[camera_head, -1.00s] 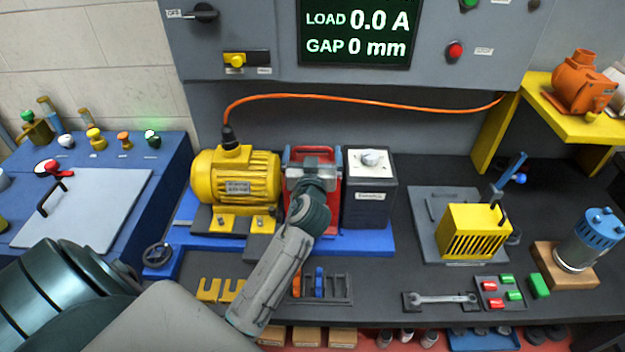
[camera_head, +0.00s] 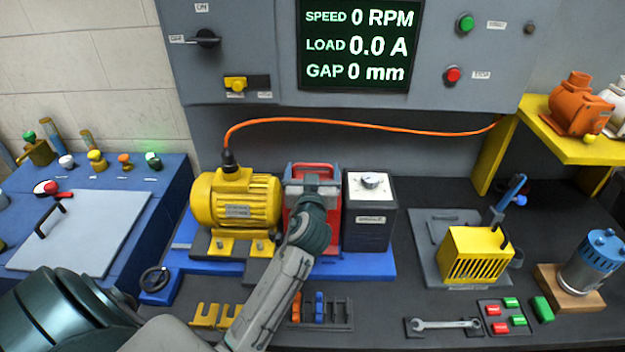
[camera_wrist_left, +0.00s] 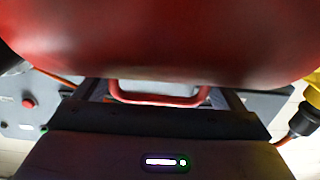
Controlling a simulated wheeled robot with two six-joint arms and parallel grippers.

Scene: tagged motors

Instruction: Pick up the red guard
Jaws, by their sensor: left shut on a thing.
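The red guard (camera_head: 328,174) stands between the yellow motor (camera_head: 236,203) and the dark box with a white dial face (camera_head: 368,213). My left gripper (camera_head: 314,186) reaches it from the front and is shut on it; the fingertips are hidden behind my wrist. In the left wrist view the guard's red body (camera_wrist_left: 160,40) fills the top, large and blurred. A red handle loop shows between my left gripper's fingers (camera_wrist_left: 160,97). I cannot tell whether the guard touches the blue base. My right gripper is not in view.
An orange cable (camera_head: 360,125) runs behind the guard from the motor. A yellow vented box (camera_head: 478,254), a wrench (camera_head: 444,324) and a blue-topped cylinder (camera_head: 592,262) are at the right. A blue base (camera_head: 370,265) lies below the motor and dial box.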

